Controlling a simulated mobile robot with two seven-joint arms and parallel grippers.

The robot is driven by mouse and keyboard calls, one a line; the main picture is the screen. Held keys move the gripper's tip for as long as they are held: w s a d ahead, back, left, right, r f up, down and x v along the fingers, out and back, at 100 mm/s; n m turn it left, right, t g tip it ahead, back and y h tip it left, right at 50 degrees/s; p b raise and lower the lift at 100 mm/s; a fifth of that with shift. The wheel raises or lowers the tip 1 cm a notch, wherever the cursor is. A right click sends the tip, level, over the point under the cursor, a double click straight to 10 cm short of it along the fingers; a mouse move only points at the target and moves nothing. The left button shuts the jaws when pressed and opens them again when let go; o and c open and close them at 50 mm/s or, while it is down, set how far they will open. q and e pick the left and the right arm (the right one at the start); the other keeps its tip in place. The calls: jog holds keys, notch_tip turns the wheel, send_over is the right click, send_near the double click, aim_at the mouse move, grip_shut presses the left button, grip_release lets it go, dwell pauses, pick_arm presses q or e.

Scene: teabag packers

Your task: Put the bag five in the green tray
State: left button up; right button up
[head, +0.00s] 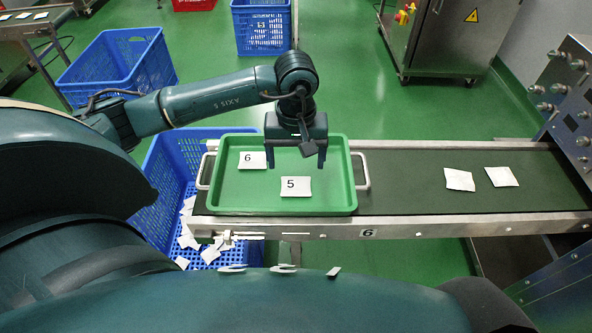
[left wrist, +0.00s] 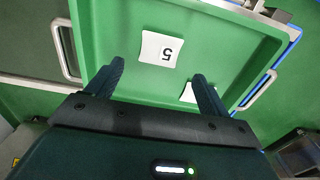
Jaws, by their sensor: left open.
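The white bag marked 5 (head: 296,186) lies flat in the green tray (head: 335,205), near its front middle. A second white bag marked 6 (head: 252,160) lies in the same tray, further back and to the left. My left gripper (head: 296,164) is open and empty above the tray, just behind bag five. In the left wrist view bag five (left wrist: 160,48) lies on the tray floor beyond the open fingers (left wrist: 158,82). Bag six (left wrist: 188,93) shows there partly, hidden by one finger. My right gripper is not in view.
The tray sits on a conveyor (head: 410,180) with metal rails. Two white bags (head: 459,180) (head: 502,176) lie on the belt at the right. A blue crate (head: 165,180) with several loose bags stands at the left below the belt. A metal machine (head: 570,100) stands at the right.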

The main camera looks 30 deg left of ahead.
pick_arm(q)
notch_tip(320, 180, up, 4)
jog(key=s+d+n+g+h, duration=0.2)
jog(key=s+d+h, duration=0.3)
jog(key=d, duration=0.4)
jog(key=s+d+n+g+h, duration=0.2)
jog(key=s+d+h, duration=0.25)
jog(key=d, duration=0.45)
jog(key=s+d+r+n+t+h, duration=0.35)
jog(key=d+r+n+h, duration=0.25)
jog(key=r+n+h, duration=0.75)
jog(key=w+a+f+n+t+y, duration=0.2)
jog(key=a+n+t+y, duration=0.15)
jog(key=n+t, duration=0.45)
jog(key=w+a+f+n+t+y, duration=0.2)
jog(key=n+t+y, duration=0.2)
jog(key=n, duration=0.9)
jog(key=w+a+f+n+t+y, duration=0.2)
jog(key=a+n+t+y, duration=0.15)
jog(key=n+t, duration=0.5)
jog(key=s+a+f+n+g+y, duration=0.2)
jog(key=f+n+g+y, duration=0.1)
jog(key=f+n, duration=0.3)
jog(key=s+a+f+n+g+y, duration=0.3)
jog(key=f+n, duration=0.4)
jog(key=n, duration=0.3)
jog(key=shift+f+n+y, duration=0.25)
jog(key=shift+n+y, duration=0.05)
jog(key=shift+y, duration=0.5)
